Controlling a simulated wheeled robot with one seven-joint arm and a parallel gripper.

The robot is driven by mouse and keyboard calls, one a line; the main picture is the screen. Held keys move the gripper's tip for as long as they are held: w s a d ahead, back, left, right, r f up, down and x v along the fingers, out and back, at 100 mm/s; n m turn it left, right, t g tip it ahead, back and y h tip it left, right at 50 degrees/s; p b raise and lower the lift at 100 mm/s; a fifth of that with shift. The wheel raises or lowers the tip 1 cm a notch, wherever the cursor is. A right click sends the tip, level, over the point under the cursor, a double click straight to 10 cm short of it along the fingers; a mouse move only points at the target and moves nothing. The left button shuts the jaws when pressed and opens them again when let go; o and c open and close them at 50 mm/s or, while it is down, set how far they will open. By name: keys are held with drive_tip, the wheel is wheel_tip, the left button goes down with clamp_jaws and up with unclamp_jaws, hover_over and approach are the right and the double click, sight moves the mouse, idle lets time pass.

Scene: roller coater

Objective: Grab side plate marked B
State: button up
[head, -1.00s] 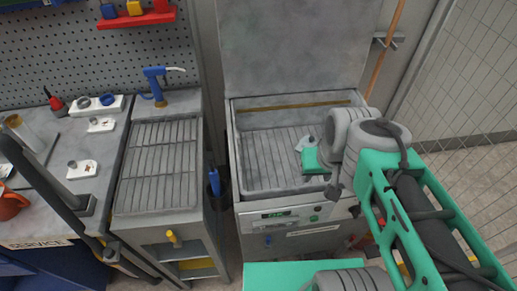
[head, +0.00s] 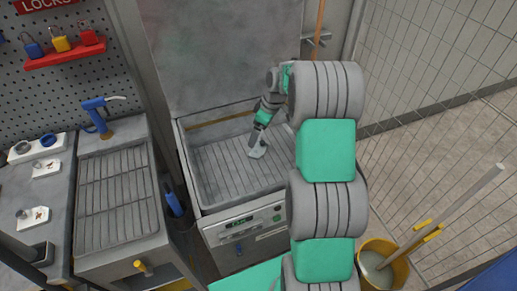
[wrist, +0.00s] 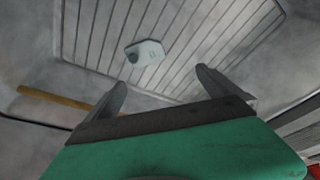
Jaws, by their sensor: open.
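A small pale plate (wrist: 145,52) with a dark round hole lies on the slatted rack (wrist: 90,35) of an open basin in the wrist view. Its marking is too small to read, so I cannot tell whether it is B. In the head view, a pale piece (head: 257,153) shows at my gripper's end, low in the basin. My gripper (wrist: 161,79) is open and empty. In the wrist view its fingers point toward the plate, which shows beyond and between the tips, apart from them. In the head view my gripper (head: 258,138) reaches down inside the basin.
The basin's metal wall (head: 190,165) surrounds the rack, with a raised lid (head: 230,50) behind. A slatted bench (head: 115,190) stands left, beside a table with small white marked pieces (head: 33,217). A yellow bucket (head: 385,268) stands right, near a mesh fence.

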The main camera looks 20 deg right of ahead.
drive_tip(key=n, duration=0.1)
approach(258, 149)
drive_tip(key=shift+d+f+y, duration=0.3)
drive_tip(key=p+x, duration=0.2)
drive_tip(key=x, duration=0.5)
drive_tip(key=shift+a+f+p, duration=0.1)
drive_tip(key=shift+f+p, duration=0.2)
drive_tip(key=c, duration=1.5)
drive_tip(key=shift+o, duration=0.2)
drive_tip(key=shift+r, duration=0.1)
